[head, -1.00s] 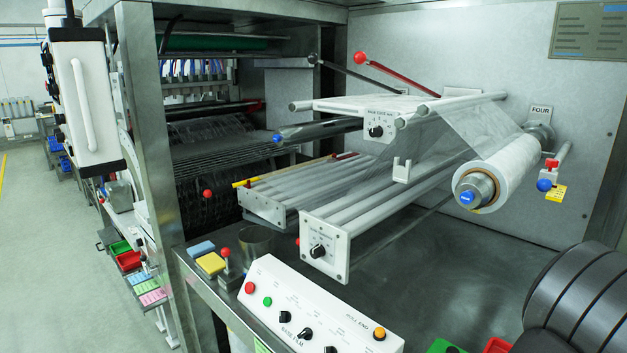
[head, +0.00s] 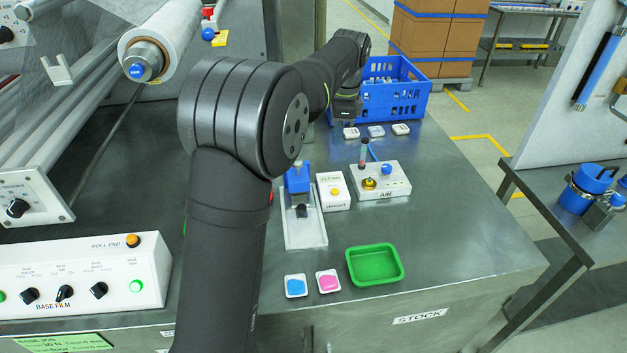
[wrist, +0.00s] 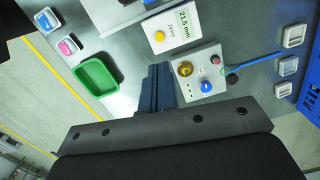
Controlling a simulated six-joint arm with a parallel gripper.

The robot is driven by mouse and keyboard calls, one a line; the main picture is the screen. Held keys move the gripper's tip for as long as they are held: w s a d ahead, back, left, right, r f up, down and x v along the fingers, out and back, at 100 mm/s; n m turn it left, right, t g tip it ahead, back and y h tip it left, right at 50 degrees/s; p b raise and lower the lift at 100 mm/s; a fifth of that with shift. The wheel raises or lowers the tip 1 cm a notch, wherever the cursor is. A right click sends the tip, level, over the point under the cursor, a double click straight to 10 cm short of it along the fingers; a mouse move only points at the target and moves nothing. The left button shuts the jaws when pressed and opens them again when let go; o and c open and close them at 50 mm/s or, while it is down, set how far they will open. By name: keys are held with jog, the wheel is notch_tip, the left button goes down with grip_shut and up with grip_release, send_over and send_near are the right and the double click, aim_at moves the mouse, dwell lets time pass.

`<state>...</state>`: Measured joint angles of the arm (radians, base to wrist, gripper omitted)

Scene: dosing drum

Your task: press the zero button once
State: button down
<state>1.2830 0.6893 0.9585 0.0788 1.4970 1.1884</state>
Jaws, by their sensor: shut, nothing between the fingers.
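The zero button is a small yellow button (wrist: 159,36) on a white box (wrist: 172,23) with a display reading 21.5 mm and the word ZERO. The box (head: 326,199) also stands on the steel bench in the head view, beside a blue-topped stand. My gripper (wrist: 159,68) shows in the wrist view with its dark blue fingers shut and nothing between them. The fingertips appear below the button in that picture, apart from it; their height above the bench cannot be told. In the head view my arm hides part of the bench and the fingers are not clear.
A white AIR box (head: 395,180) with brass and blue knobs and an upright post stands right of the zero box. A green tray (head: 375,265) and small blue and pink pads lie in front. A blue crate (head: 405,88) stands behind. The bench's front right is clear.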

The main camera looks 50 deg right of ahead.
notch_tip(320, 180, down, 6)
jog(key=s+m+t+h, duration=0.1)
jog(key=m+t, duration=0.7)
jog(key=m, duration=1)
jog(key=shift+s+m+h, duration=0.2)
jog(key=shift+m+h, duration=0.1)
jog(key=shift+h, duration=0.1)
jog(key=shift+a, duration=0.15)
send_over(337, 195)
jog(key=shift+f, duration=4.35)
jog(key=shift+f, duration=0.1)
jog(key=shift+s+f, duration=0.1)
jog(key=shift+f, duration=0.25)
